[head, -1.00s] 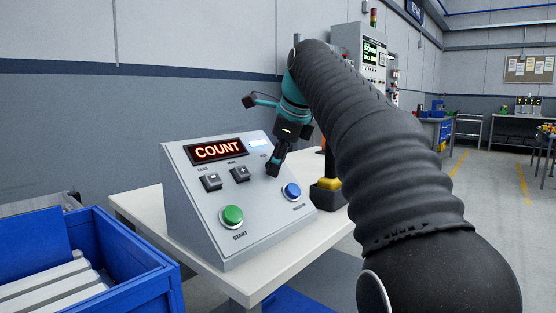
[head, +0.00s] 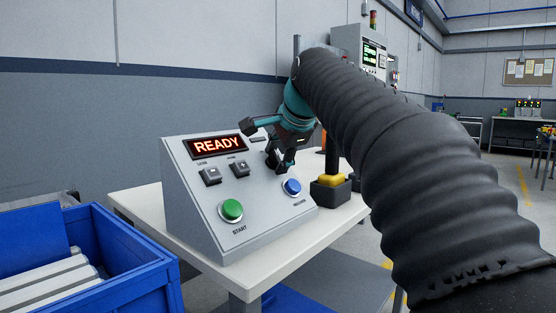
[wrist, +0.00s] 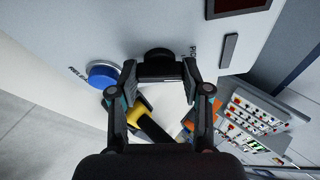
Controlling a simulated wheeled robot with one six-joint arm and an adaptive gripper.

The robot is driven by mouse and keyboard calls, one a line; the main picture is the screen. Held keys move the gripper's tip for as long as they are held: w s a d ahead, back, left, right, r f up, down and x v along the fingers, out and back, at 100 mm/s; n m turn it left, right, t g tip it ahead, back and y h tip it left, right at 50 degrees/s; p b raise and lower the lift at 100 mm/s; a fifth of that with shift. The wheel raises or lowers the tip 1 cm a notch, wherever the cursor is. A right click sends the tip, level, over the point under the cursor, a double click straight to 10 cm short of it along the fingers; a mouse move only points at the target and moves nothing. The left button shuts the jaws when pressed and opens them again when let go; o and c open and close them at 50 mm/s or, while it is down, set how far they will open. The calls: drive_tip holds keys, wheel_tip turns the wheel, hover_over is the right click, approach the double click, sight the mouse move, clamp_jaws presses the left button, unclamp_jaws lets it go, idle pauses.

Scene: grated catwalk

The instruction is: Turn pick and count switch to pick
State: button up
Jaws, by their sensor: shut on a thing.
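The control box (head: 190,213) has a tilted grey panel with a red-lit display (head: 217,145) reading READY. The pick and count switch (wrist: 158,54) is a round black knob near the panel's upper right, with a partly cut-off label beside it in the wrist view. My gripper (head: 279,163) reaches over the panel from the right and hides most of the switch in the head view. In the wrist view my gripper (wrist: 158,70) has its fingers on both sides of the knob, shut on it. The knob's pointer direction cannot be made out.
A yellow-and-black device (head: 331,186) stands right of the box on the white table (head: 262,268). A blue crate (head: 125,250) is at the left.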

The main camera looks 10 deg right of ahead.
drive_tip(key=shift+f+n+t+b, duration=0.1)
drive_tip(key=shift+n+t+b, duration=0.3)
drive_tip(key=shift+n, duration=0.7)
drive_tip(key=o, duration=1.2)
drive_tip(key=shift+c, duration=0.2)
drive_tip(key=v, duration=1.2)
drive_tip(key=shift+s, duration=0.1)
